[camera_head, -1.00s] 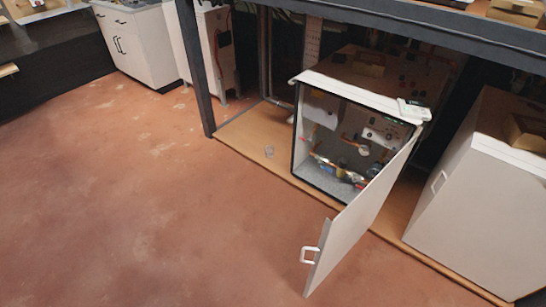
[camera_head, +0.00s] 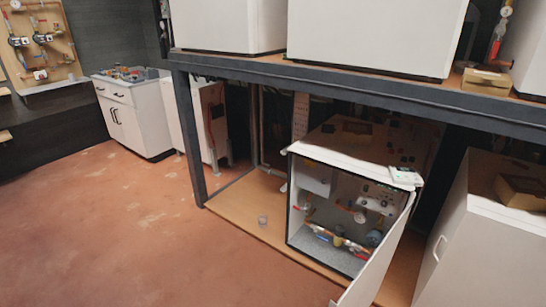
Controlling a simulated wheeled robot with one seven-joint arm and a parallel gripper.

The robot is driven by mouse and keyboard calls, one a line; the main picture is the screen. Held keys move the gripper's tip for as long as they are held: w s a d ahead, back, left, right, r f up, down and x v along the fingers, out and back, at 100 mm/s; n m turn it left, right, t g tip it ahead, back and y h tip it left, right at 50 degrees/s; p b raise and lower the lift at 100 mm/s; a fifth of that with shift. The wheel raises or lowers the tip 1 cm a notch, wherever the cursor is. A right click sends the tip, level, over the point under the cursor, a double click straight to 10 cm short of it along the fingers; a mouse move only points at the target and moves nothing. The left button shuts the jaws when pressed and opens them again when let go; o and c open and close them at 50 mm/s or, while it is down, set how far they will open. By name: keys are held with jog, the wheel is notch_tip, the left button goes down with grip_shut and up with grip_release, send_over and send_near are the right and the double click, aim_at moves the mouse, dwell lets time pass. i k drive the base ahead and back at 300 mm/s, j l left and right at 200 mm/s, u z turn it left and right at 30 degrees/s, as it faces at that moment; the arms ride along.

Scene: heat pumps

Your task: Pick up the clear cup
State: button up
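A small clear cup (camera_head: 263,221) stands on the low wooden shelf board (camera_head: 238,206), near its front edge. It is between the dark metal post and the open heat pump cabinet (camera_head: 345,215), and nothing covers it. It is small and faint in the picture. My gripper and arm are not in view.
The cabinet door (camera_head: 380,268) hangs open toward the front right. A dark post (camera_head: 188,140) stands left of the cup, and a dark beam (camera_head: 350,92) runs above. A white unit (camera_head: 462,245) is at right. The reddish floor (camera_head: 110,235) at left is clear.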

aim_at(262, 218)
jog(key=i+j+u, duration=0.3)
jog(key=i, duration=0.15)
jog(key=i+j+u, duration=0.1)
jog(key=i+u, duration=0.2)
jog(key=i, duration=0.2)
jog(key=i+u, duration=0.25)
jog(key=i, duration=0.25)
jog(key=i+j+z, duration=0.1)
jog(key=i, duration=0.5)
jog(key=i+j, duration=0.1)
jog(key=i, duration=0.55)
jog(key=i+j+z, duration=0.15)
jog(key=i, duration=0.45)
jog(key=i+j+z, duration=0.1)
jog(key=i+z, duration=0.15)
jog(key=i+j+z, duration=0.25)
jog(key=i, duration=0.2)
